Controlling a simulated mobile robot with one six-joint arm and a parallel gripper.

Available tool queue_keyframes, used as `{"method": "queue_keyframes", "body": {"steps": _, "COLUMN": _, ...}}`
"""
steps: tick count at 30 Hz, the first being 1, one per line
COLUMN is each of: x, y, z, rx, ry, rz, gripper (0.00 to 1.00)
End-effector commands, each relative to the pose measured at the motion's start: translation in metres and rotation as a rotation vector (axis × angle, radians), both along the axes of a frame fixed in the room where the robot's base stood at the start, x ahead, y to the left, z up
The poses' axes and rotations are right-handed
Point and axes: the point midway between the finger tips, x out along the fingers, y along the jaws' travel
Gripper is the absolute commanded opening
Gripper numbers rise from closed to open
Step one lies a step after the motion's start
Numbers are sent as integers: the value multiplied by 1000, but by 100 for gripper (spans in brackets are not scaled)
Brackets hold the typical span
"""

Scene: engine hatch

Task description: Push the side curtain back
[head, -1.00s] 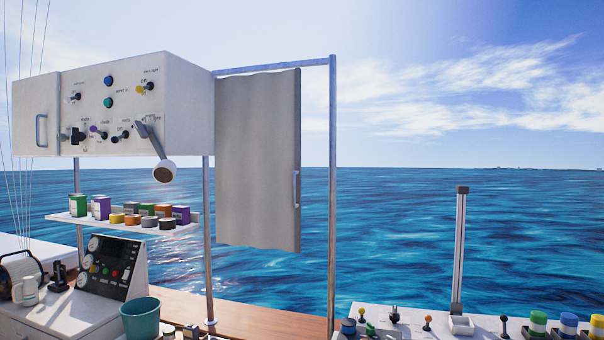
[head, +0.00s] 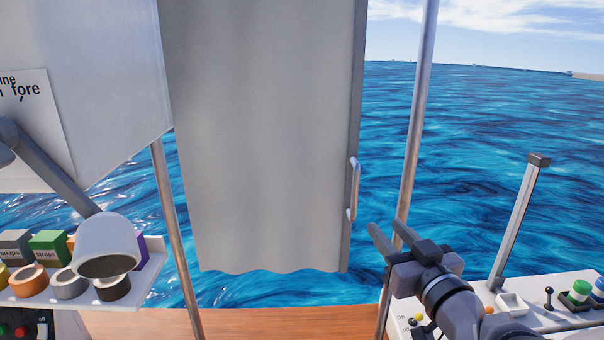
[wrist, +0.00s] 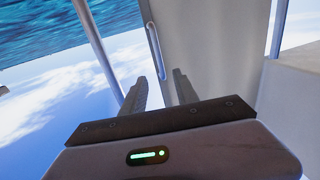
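The side curtain (head: 265,140) is a grey sheet with a wavy lower edge, hanging between two metal posts. A pale upright handle (head: 353,188) is on its right edge. In the head view my gripper (head: 386,238) is to the right of and below the handle, apart from it. Its two fingers are spread with nothing between them. In the wrist view the curtain (wrist: 195,45) and its handle (wrist: 153,50) appear beyond the open fingers (wrist: 160,92).
A post (head: 413,130) stands close to my gripper, right of the curtain. A lamp (head: 106,245) and a shelf (head: 120,300) with several tins are at left. A console (head: 560,290) with an upright lever is at lower right.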

Motion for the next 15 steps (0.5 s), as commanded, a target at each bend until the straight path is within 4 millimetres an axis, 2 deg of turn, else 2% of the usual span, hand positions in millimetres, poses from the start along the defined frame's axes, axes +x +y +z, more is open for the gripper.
{"method": "queue_keyframes", "body": {"steps": 5, "x": 31, "y": 8, "z": -2, "rx": 2, "ry": 2, "rz": 4, "gripper": 36}}
{"method": "queue_keyframes", "body": {"steps": 15, "x": 118, "y": 24, "z": 0, "rx": 0, "ry": 2, "rz": 0, "gripper": 36}}
